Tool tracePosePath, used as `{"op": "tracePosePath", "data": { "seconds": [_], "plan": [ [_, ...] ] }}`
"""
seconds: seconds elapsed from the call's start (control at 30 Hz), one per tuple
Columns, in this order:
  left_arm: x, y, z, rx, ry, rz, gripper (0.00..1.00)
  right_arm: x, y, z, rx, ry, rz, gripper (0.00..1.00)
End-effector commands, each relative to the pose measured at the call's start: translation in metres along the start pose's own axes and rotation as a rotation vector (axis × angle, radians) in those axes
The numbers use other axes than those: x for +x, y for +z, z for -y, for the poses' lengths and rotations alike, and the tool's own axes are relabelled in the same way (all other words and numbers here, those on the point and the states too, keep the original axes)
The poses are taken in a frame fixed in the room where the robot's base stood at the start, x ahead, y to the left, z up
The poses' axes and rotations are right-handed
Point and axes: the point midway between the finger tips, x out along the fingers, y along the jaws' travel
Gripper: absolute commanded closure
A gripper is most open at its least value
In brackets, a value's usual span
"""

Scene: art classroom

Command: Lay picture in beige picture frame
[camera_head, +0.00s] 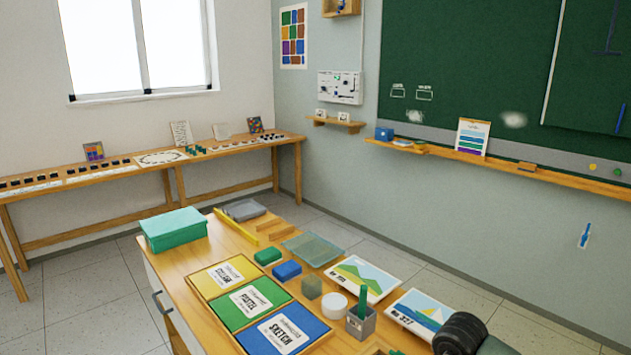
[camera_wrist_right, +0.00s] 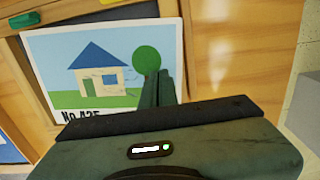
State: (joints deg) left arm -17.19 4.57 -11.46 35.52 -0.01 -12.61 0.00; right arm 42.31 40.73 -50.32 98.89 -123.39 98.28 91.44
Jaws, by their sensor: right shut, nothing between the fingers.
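A picture of a house with a blue roof and a green tree (camera_wrist_right: 60,48) lies under my right gripper in the right wrist view. A dark surface shows past its upper and left edges, with a beige wooden border, seemingly the picture frame (camera_wrist_right: 130,12), around it. I cannot tell whether the picture lies fully flat inside. My right gripper (camera_wrist_right: 164,78) is shut and empty, its fingers over the picture's right part near the tree. In the head view only my dark right arm shows at the lower right. My left gripper is not in view.
On the table (camera_head: 228,240) are a mountain picture (camera_head: 362,278), a sailboat picture (camera_head: 421,313), a grey cup with a green stick (camera_head: 361,322), a white round lid (camera_head: 334,304), a green box (camera_head: 173,229) and a tray of coloured cards (camera_head: 216,272). Tiled floor lies beyond.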

Motion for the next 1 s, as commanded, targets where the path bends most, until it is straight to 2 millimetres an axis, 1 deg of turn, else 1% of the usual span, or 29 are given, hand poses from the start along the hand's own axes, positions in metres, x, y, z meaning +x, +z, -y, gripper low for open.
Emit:
{"op": "tracePosePath", "data": {
  "seconds": [1.0],
  "plan": [
    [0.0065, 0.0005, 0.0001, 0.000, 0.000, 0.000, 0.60, 0.0021, 0.0078, -0.0092, 0.001, -0.001, 0.000, 1.00]
  ]
}}
